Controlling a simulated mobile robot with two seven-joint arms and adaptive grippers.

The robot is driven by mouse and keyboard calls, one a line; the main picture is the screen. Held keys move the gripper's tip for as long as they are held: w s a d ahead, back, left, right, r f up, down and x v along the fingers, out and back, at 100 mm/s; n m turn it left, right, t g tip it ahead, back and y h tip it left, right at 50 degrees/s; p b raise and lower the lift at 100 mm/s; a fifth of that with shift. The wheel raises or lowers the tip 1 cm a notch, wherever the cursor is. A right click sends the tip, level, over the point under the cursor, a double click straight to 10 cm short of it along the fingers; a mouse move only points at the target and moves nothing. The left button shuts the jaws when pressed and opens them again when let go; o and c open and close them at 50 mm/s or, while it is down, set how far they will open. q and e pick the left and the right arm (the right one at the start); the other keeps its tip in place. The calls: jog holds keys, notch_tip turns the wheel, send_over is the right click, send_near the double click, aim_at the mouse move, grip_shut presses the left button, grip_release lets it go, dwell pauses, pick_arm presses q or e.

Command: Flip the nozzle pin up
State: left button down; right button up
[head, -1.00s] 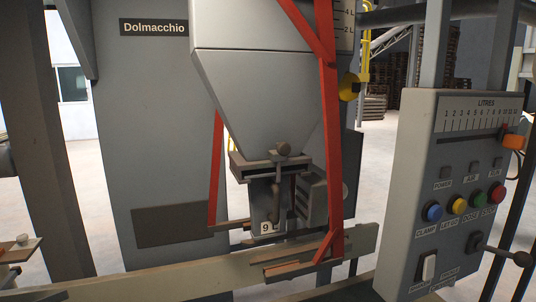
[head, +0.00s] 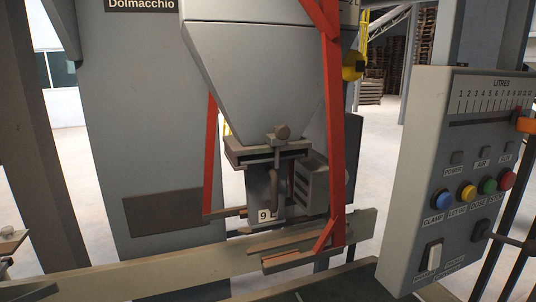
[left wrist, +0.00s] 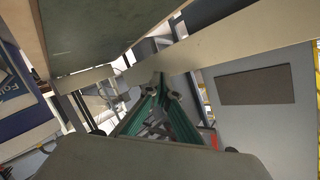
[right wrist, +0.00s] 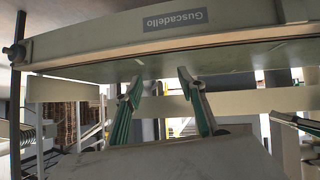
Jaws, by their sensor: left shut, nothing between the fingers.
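The nozzle (head: 266,190) hangs below the grey hopper (head: 265,75) in the middle of the head view. A dark hook-like part (head: 273,190) hangs in front of the nozzle. My left gripper (left wrist: 160,82) is shut and empty in the left wrist view, near a pale beam. My right gripper (right wrist: 159,84) is open and empty in the right wrist view, below a curved panel. Neither gripper shows in the head view.
Red frame bars (head: 331,130) flank the hopper and nozzle. A pale horizontal rail (head: 130,270) crosses in front below. The control panel (head: 415,170) with coloured buttons stands at the right. A panel marked Guscadello (right wrist: 110,40) overhangs my right gripper.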

pick_arm(q)
jog(key=w+d+r+m+t+h+b, duration=0.1)
jog(key=w+r+m+t+h, duration=0.1)
jog(key=w+r+m, duration=0.45)
jog(key=w+d+r+m+t+h, duration=0.15)
jog(key=r+m, duration=0.25)
jog(key=r, duration=0.6)
jog(key=w+d+r+m+t+h+b, duration=0.1)
jog(key=w+r+m+t+h, duration=0.15)
jog(key=r+m, duration=0.4)
jog(key=s+d+r+m+g+h, duration=0.2)
jog(key=r+m+h, duration=0.4)
jog(key=r+m, duration=0.4)
jog(key=s+d+r+m+g+h, duration=0.2)
jog(key=r+m+h, duration=0.4)
jog(key=r+m, duration=0.4)
jog(key=shift+s+d+r+g+b, duration=0.15)
jog(key=shift+d+r+g+b, duration=0.35)
jog(key=shift+r, duration=0.1)
